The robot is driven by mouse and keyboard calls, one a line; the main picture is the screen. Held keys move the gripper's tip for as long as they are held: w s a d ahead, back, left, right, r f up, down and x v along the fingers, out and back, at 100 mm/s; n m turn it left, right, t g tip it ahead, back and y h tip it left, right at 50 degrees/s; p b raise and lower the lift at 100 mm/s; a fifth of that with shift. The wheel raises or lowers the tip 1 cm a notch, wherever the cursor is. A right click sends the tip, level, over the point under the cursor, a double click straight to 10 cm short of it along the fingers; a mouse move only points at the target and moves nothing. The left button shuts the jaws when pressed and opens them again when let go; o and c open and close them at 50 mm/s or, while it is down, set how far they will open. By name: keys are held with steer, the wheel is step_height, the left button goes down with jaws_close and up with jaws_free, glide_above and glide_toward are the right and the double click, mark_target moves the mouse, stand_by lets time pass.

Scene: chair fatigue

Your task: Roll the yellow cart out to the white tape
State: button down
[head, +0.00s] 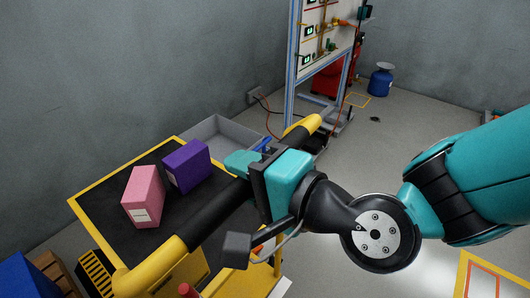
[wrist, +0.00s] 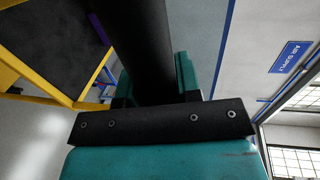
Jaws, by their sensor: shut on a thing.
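The yellow cart (head: 92,187) fills the lower left of the head view, with a dark top and yellow edges. Its push handle (head: 212,217) has a black grip with yellow ends. My gripper (head: 250,172) is shut on the black grip. In the wrist view the grip (wrist: 147,45) runs between the teal fingers of my gripper (wrist: 152,85). A pink box (head: 143,195) and a purple box (head: 186,166) stand on the cart's top. I cannot make out white tape on the floor in either view.
A grey open bin (head: 222,137) lies beyond the cart, near a framed panel stand (head: 325,30) with cables. A blue bin (head: 32,278) is at lower left. Yellow and orange floor markings (head: 482,270) show at lower right.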

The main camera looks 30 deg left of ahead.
steer(key=shift+w+d, duration=0.15)
steer(key=shift+d, duration=0.3)
steer(key=c, duration=0.8)
jaws_free()
steer(key=shift+d, duration=0.15)
